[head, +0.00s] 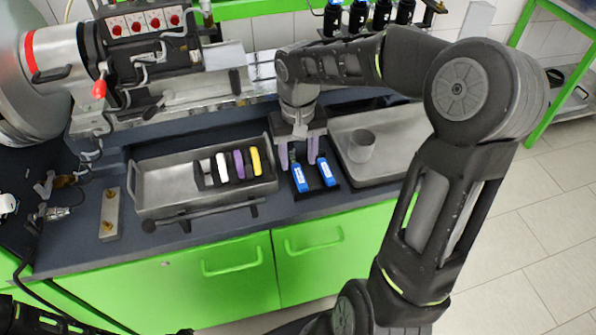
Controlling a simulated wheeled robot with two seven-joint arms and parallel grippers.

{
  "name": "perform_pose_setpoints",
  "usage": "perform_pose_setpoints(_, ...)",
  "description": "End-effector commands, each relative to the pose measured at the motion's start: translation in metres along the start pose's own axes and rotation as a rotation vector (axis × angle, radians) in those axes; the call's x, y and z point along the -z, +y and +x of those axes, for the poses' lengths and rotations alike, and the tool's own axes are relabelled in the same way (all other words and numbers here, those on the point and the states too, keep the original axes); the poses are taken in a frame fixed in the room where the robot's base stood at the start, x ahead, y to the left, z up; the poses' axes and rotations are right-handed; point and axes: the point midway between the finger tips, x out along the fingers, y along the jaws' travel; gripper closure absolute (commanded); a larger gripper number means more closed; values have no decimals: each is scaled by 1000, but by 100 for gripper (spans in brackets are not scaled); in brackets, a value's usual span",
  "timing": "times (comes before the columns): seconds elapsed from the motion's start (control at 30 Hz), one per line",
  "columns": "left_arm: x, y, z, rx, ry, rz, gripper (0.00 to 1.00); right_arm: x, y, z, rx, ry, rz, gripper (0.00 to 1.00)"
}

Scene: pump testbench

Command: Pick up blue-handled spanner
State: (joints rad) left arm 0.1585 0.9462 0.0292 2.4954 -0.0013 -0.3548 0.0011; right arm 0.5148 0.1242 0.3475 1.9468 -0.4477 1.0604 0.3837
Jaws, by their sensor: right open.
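Two blue-handled tools lie side by side on a small black mat (337,186) on the bench. One is the left blue handle (300,178), the other the right blue handle (326,172). Their far ends are partly hidden by my right gripper, so I cannot tell which is a spanner. My right gripper (298,155) points down over the far ends of the handles, its two fingers apart, with nothing seen held between them. I cannot tell its exact height above the mat. My left gripper is not in view.
A grey metal tray (160,208) to the left holds a black rack with white, purple and yellow pieces. To the right, a metal tray (398,160) holds a grey cup (361,145). Pump machinery (150,60) stands behind. A metal plate with brass fittings (110,214) lies far left.

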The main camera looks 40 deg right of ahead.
Motion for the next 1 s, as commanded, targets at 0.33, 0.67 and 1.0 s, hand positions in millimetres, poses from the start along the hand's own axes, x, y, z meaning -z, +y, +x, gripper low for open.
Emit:
perform_pose_setpoints(0.33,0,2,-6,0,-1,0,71,0,0,37,0,-1,-1,53)
perform_pose_setpoints(0.67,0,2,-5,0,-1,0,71,0,0,36,0,0,-1,53)
perform_pose_setpoints(1.0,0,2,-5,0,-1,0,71,0,0,36,0,0,-1,63)
